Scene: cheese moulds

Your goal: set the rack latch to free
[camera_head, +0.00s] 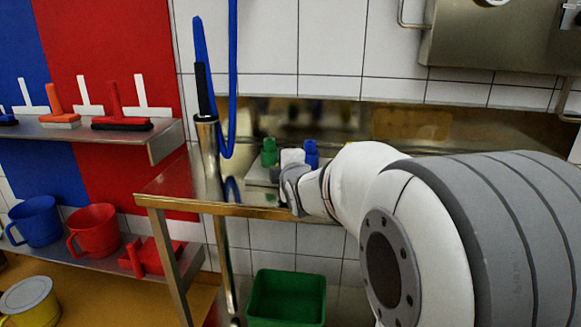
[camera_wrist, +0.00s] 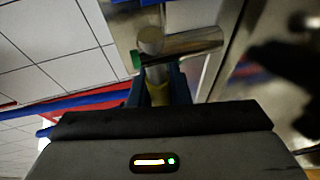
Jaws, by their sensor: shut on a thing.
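My gripper (camera_head: 290,190) is at the front edge of the steel table in the head view, in front of a small group of green, white and blue items. In the wrist view my gripper (camera_wrist: 158,90) has its dark blue fingers shut around a narrow piece with a yellow part. A round-ended metal piece and a metal cylinder (camera_wrist: 197,42) show just beyond the fingertips. The held piece appears to be the rack latch (camera_wrist: 157,73). Its setting cannot be read, and my wrist hides it in the head view.
A green bin (camera_head: 287,297) stands below. A blue hose (camera_head: 233,80) hangs at the table's left. Shelves with mugs and brushes are further left.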

